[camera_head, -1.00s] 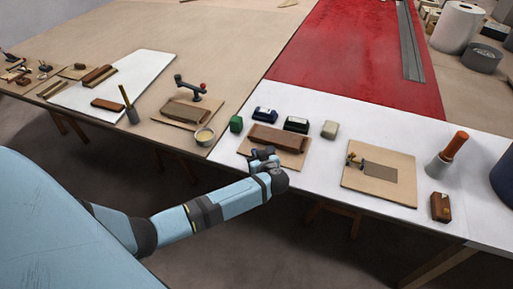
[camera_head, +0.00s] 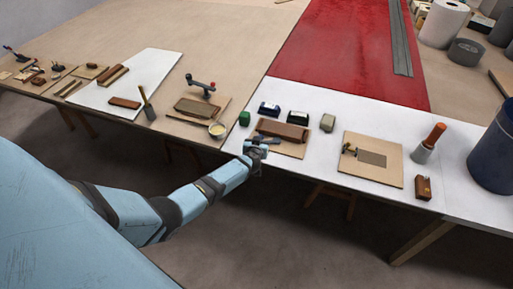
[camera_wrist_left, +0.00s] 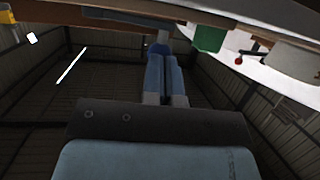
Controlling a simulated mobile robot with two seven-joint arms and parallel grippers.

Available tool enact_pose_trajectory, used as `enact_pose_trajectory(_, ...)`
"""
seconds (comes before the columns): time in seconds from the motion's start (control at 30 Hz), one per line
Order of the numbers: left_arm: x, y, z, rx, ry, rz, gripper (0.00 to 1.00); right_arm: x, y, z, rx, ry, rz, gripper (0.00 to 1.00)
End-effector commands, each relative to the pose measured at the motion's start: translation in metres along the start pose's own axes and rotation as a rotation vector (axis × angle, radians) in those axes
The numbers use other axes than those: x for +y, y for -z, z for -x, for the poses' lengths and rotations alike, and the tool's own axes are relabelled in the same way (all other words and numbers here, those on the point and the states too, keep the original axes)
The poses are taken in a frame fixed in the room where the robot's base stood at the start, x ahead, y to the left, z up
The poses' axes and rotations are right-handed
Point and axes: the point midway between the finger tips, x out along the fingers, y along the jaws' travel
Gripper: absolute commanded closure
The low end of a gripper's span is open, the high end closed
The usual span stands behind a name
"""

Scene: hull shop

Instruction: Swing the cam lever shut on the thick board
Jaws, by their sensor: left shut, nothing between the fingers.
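A thick reddish-brown board (camera_head: 284,130) lies on a plywood base (camera_head: 292,149) near the front edge of the white bench. A thin dark strip (camera_head: 266,138) shows at the block's front left; I cannot tell if it is the cam lever. A dark clamp with a red-knobbed lever (camera_head: 202,86) stands behind another block (camera_head: 194,107) on a base further left. My left gripper (camera_head: 257,146) is shut and empty, at the bench's front edge just left of the brown board's base. Its blue fingers (camera_wrist_left: 166,75) lie together in the wrist view. My right gripper is out of view.

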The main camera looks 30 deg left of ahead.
Motion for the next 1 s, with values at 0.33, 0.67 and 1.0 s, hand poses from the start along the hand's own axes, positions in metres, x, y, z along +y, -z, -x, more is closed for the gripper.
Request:
enact_pose_trajectory(0.33,-0.005,0.007,-0.024,0.001,-0.184,-0.063,1.00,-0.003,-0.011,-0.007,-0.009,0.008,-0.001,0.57)
enact_pose_trajectory(0.67,-0.008,0.010,-0.030,0.002,-0.180,-0.061,1.00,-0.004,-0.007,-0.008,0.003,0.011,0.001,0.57)
enact_pose_trajectory(1.0,-0.008,0.011,-0.031,0.002,-0.180,-0.060,1.00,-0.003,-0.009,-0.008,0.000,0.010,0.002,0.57)
